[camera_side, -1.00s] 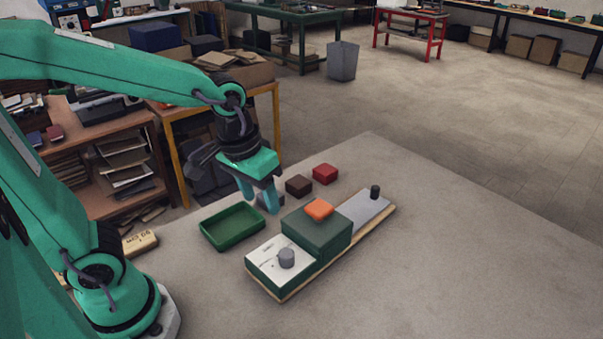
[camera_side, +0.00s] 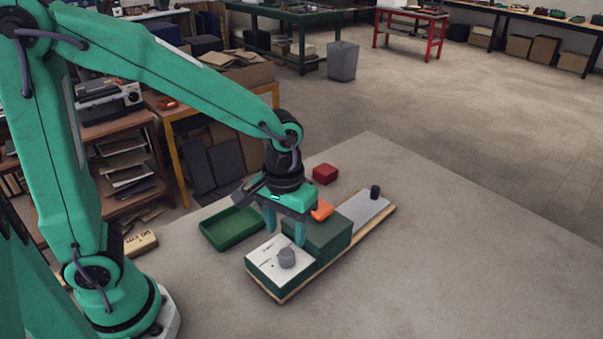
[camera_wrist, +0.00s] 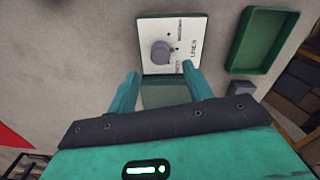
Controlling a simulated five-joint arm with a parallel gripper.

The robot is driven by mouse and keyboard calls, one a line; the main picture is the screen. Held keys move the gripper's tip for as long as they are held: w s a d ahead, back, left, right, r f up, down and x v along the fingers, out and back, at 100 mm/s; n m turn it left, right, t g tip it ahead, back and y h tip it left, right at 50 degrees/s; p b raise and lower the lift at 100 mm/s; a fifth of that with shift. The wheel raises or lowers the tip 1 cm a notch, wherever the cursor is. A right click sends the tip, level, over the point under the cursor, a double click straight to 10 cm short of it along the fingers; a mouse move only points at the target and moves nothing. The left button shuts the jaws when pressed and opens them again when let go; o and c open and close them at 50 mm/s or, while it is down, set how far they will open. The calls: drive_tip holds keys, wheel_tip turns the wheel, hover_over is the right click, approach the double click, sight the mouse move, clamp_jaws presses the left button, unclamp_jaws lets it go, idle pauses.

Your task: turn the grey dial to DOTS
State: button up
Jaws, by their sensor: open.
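The grey dial (camera_side: 287,258) sits on the white plate (camera_side: 265,256) at the near end of the device. It also shows in the wrist view as a grey knob (camera_wrist: 161,51) on the white panel (camera_wrist: 185,28), with printed words and dark marks around it. LINES and REST seem legible there; the other label is too small to read. My gripper (camera_side: 285,236) is above the device, its fingertips apart and just behind the dial in the side view. In the wrist view my gripper (camera_wrist: 160,78) is open, nothing between its fingers, the dial lying beyond the tips.
A green tray (camera_side: 232,229) lies left of the device. The device's raised green box (camera_side: 325,236) carries an orange block (camera_side: 322,209). A dark knob (camera_side: 375,191) stands at the far end of the grey strip. A red block (camera_side: 325,174) lies behind. The table at right is clear.

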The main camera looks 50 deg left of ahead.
sight(286, 253)
drive_tip(key=shift+f, duration=3.5)
drive_tip(key=c, duration=1)
